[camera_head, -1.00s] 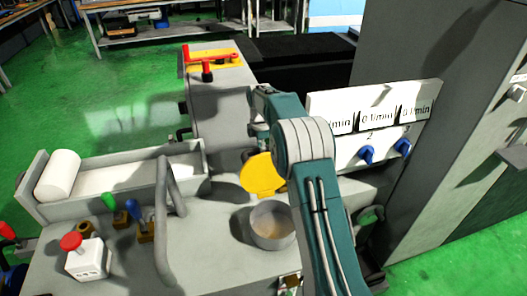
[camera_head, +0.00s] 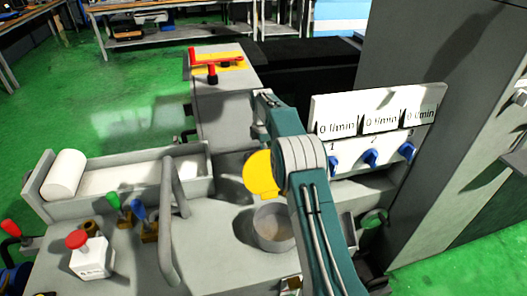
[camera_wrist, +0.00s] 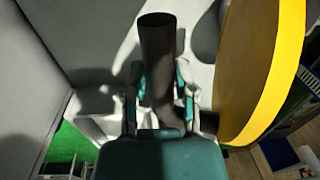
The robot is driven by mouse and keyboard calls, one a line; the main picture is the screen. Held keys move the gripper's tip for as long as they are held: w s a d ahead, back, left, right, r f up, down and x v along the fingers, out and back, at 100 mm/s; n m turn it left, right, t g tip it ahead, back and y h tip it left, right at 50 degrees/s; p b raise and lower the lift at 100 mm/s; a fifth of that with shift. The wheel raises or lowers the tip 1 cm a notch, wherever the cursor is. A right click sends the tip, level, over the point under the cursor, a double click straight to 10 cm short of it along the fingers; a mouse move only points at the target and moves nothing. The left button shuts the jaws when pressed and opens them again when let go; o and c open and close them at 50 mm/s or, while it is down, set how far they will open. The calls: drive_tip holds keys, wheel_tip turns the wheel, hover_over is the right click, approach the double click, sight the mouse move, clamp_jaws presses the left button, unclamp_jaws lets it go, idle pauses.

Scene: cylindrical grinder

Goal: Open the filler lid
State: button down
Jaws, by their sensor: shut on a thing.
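The yellow round filler lid (camera_head: 258,176) stands up on edge behind the grey round filler neck (camera_head: 268,230), whose mouth is uncovered. In the wrist view the lid (camera_wrist: 262,70) is a large tilted disc at the right. My gripper (camera_wrist: 160,95) is shut on a dark cylinder (camera_wrist: 157,45), left of the lid's face. I cannot tell how this cylinder joins the lid. In the head view my arm hides part of the lid, and my fingertips cannot be made out.
A bent grey pipe (camera_head: 170,220) stands left of the filler. A white box with a red button (camera_head: 90,258) and small valves are at the lower left. The white panel with blue knobs (camera_head: 370,157) is close to my arm's right.

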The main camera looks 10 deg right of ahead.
drive_tip(key=c, duration=0.6)
unclamp_jaws()
drive_tip(key=shift+w+f, duration=0.2)
drive_tip(key=shift+w, duration=0.05)
drive_tip(key=shift+o, duration=0.9)
drive_tip(key=shift+w+f, duration=0.1)
drive_tip(key=shift+w, duration=0.05)
drive_tip(key=shift+r, duration=0.25)
wheel_tip(320, 180, up, 12)
drive_tip(key=w, duration=0.1)
drive_tip(key=shift+f, duration=0.25)
